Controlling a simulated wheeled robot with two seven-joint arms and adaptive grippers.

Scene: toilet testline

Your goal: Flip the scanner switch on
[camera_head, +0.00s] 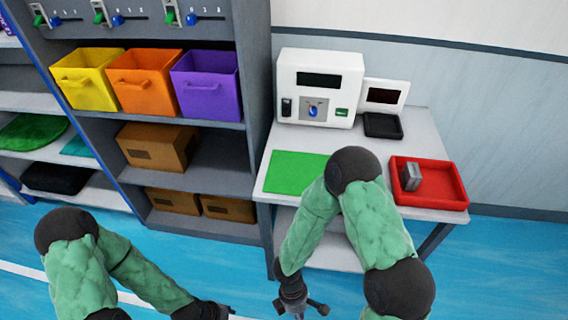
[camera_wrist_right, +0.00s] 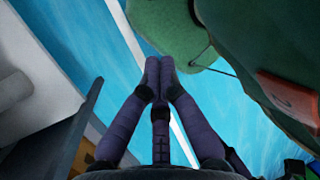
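The scanner (camera_head: 345,62) is a white box machine with a dark screen, standing at the back of the white table in the head view. Its switch (camera_head: 313,111) is a small blue and red lever on a grey front panel; its exact position is too small to tell. My right gripper (camera_head: 300,308) hangs low in front of the table, well away from the switch. In the right wrist view its fingers (camera_wrist_right: 160,72) meet at the tips with nothing between them. My left gripper (camera_head: 226,312) is at the bottom edge, partly cut off, its fingers unclear.
A green mat (camera_head: 295,172) and a red tray (camera_head: 440,202) holding a grey block (camera_head: 411,176) lie on the table (camera_head: 375,150). A small display (camera_head: 383,95) and black tray (camera_head: 383,126) stand beside the scanner. A shelf (camera_head: 255,130) with bins stands left. Blue floor is open in front.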

